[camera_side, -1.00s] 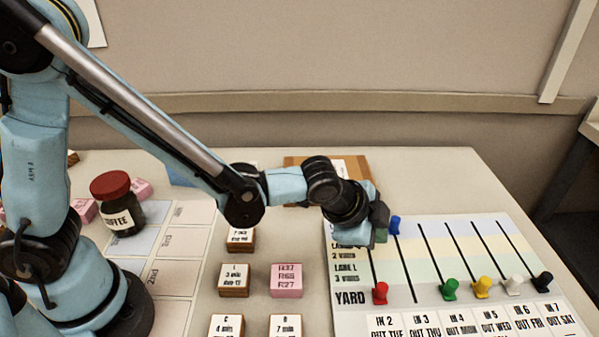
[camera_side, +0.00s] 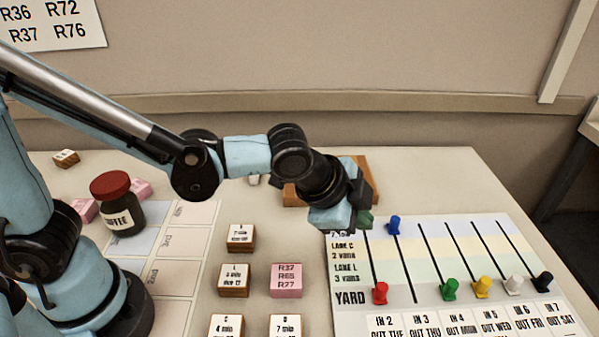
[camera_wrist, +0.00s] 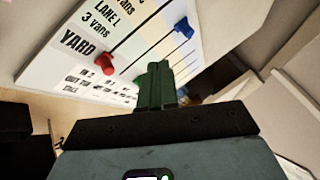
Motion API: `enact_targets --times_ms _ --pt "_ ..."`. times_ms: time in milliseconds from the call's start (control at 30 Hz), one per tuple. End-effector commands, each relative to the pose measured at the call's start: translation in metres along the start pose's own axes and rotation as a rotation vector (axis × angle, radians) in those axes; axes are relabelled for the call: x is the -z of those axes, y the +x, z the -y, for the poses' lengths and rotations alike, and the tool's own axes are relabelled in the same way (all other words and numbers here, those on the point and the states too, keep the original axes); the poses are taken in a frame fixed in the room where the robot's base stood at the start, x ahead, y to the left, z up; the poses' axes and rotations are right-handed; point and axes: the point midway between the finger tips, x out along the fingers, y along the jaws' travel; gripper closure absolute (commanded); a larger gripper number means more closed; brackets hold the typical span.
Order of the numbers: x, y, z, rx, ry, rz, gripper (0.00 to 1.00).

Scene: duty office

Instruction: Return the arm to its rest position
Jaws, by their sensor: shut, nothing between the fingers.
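My gripper (camera_side: 365,219) is at the end of my arm, above the table near the top left corner of the lane board (camera_side: 350,298). Its green fingertips are closed together and hold nothing. In the wrist view the shut fingers (camera_wrist: 155,85) point toward the board, with a red peg (camera_wrist: 103,62) and a blue peg (camera_wrist: 184,28) beyond them. In the side view the blue peg (camera_side: 394,225) stands high on its lane, just right of the gripper and apart from it. The red peg (camera_side: 380,292) stands at the YARD row.
Green (camera_side: 449,289), yellow (camera_side: 482,287), white (camera_side: 513,284) and black (camera_side: 542,282) pegs stand along the YARD row. A brown wooden tray (camera_side: 290,196) lies behind my gripper. Labelled blocks, one pink (camera_side: 286,280), stand left of the board. A coffee jar (camera_side: 124,215) is further left.

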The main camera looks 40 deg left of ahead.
Motion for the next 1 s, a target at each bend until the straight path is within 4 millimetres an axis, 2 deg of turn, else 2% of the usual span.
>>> enact_targets --times_ms 167,267,367,500,700,833,1000 --pt "-0.004 -0.003 0.003 0.003 -0.02 0.004 1.0" --pt "-0.018 -0.013 0.015 0.015 -0.095 0.018 1.0" --pt "-0.044 -0.03 0.031 0.035 -0.231 0.039 1.0" --pt "-0.088 -0.059 0.049 0.074 -0.466 0.07 1.0" --pt "-0.146 -0.094 0.056 0.139 -0.789 0.099 1.0" --pt "-0.173 -0.109 0.053 0.174 -0.949 0.106 1.0" --pt "-0.189 -0.117 0.05 0.198 -1.059 0.108 1.0"
